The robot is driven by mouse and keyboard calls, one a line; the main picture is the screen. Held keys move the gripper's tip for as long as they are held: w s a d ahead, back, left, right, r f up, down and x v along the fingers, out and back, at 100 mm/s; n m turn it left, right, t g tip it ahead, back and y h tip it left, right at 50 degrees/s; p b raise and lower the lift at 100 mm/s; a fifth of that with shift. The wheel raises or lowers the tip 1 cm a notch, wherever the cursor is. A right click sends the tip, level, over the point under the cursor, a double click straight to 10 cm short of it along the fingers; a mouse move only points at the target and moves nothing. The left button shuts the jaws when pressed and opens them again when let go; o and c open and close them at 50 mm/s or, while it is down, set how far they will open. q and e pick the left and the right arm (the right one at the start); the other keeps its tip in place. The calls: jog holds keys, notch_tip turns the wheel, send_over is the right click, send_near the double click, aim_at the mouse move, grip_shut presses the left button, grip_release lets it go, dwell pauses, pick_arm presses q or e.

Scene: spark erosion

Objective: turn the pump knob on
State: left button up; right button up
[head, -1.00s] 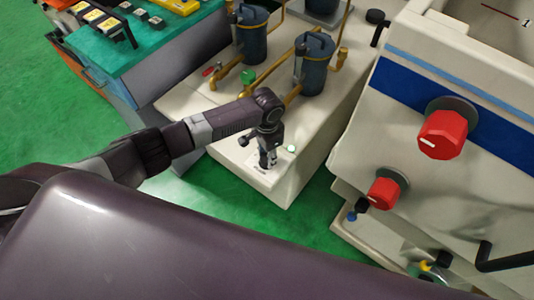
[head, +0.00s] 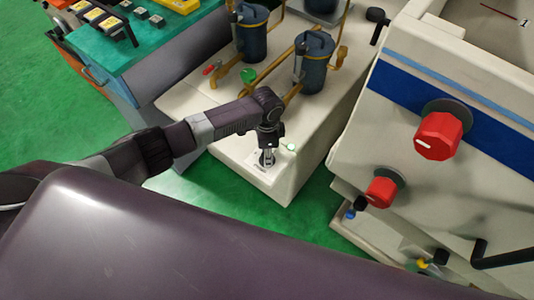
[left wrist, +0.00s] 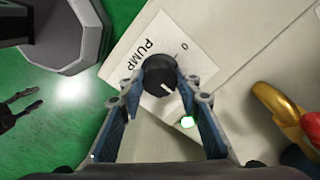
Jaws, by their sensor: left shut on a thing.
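The pump knob (left wrist: 157,76) is a black round knob with a white pointer line, on a white label reading PUMP (left wrist: 137,66) with a 0 mark. In the left wrist view the pointer faces the lower right, away from the 0. My left gripper (left wrist: 162,86) is shut on the knob, one finger on each side. In the head view my left gripper (head: 267,154) points down at the front top of the cream pump unit (head: 232,152) and hides the knob.
A small green lamp (left wrist: 187,122) glows beside the label. Dark filter canisters (head: 312,62) with brass pipes stand behind on the pump unit. A cream machine with a large red knob (head: 438,136) and a smaller red knob (head: 382,192) is at right. A teal bench (head: 150,40) is at upper left.

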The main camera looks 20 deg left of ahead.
pick_arm(q)
jog(key=o, duration=1.2)
jog(key=shift+c, duration=0.2)
notch_tip(320, 180, up, 12)
